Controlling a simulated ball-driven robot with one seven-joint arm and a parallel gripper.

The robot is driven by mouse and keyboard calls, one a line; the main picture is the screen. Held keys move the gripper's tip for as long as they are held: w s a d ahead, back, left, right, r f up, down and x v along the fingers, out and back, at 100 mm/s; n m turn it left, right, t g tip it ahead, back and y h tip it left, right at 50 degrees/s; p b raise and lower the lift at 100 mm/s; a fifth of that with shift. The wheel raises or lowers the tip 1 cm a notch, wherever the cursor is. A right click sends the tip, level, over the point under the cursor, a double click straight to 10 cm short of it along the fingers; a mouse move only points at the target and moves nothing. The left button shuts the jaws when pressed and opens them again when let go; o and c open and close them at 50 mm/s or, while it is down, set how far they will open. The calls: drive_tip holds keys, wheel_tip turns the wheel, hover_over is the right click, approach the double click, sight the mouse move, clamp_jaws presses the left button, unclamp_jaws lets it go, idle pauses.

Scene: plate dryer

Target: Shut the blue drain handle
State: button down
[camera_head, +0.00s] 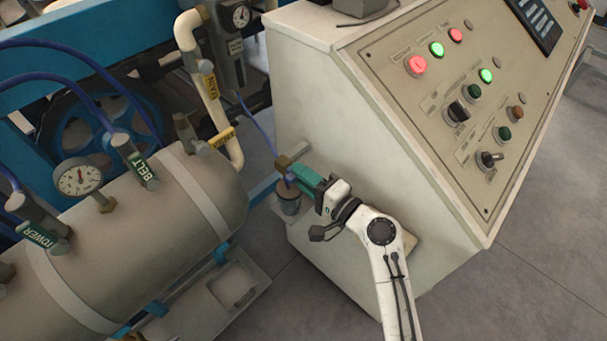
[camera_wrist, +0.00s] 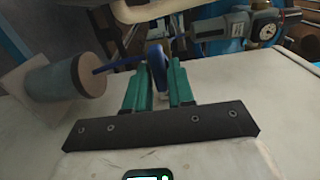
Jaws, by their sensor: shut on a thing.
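The blue drain handle (camera_wrist: 156,66) stands between the two green fingers of my gripper (camera_wrist: 158,72) in the wrist view. The fingers are closed around it, one on each side. In the head view my gripper (camera_head: 300,178) reaches to the brass valve (camera_head: 284,162) on the side of the control cabinet. The handle is mostly hidden there by the green fingers. A grey cup (camera_head: 289,203) sits just below the valve. It also shows at the left in the wrist view (camera_wrist: 65,78), with a thin blue tube (camera_wrist: 118,64) running from it towards the handle.
The control cabinet (camera_head: 365,190) with lit buttons stands right beside my arm. A tank (camera_head: 170,215) with a gauge (camera_head: 78,181) and labelled valves lies to the left. A white pipe (camera_head: 213,90) rises behind it. Open floor (camera_head: 520,285) lies at the lower right.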

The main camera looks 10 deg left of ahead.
drive_tip(key=shift+d+f, duration=0.1)
drive_tip(key=c, duration=1.1)
unclamp_jaws()
drive_tip(key=v, duration=1)
drive_tip(key=shift+s+d+b, duration=0.25)
drive_tip(key=shift+d+b, duration=0.05)
drive_tip(key=shift+b, duration=0.05)
